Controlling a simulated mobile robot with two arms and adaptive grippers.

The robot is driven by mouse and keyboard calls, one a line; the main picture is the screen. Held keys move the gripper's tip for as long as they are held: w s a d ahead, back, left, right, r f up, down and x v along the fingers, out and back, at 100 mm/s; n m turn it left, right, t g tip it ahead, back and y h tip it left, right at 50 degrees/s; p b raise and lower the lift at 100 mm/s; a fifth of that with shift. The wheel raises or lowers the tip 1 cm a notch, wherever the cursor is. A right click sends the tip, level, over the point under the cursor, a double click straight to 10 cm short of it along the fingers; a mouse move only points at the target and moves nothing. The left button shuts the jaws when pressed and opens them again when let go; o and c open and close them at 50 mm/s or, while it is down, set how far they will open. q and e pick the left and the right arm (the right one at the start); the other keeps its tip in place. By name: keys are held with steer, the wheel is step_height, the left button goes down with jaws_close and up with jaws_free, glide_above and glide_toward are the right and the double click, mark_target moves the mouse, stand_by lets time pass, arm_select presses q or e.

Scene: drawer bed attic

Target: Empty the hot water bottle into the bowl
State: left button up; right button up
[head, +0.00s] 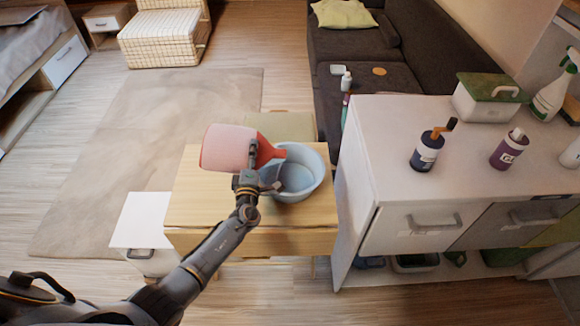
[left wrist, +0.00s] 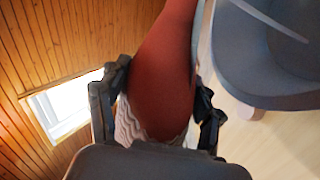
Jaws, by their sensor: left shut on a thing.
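A pink and red hot water bottle (head: 226,148) is tilted onto its side above a small wooden table. In the left wrist view the red bottle (left wrist: 165,75) lies between the two fingers (left wrist: 160,110), and the grey-blue bowl (left wrist: 270,60) is at the upper right. I cannot tell whether liquid is flowing. My right gripper is not in view.
The wooden table (head: 200,205) has bare room left of the bowl. A white cabinet (head: 385,130) stands close on the right, with dark and purple bottles, a lidded box and a spray bottle on top. A dark sofa (head: 375,70) is behind. A low white box (head: 140,222) is at left.

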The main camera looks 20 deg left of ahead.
arm_select(q)
steer(key=shift+w+d+m+p, duration=0.1)
steer(key=shift+d+m+p, duration=0.05)
steer(key=shift+m+p, duration=0.4)
stand_by(2.9)
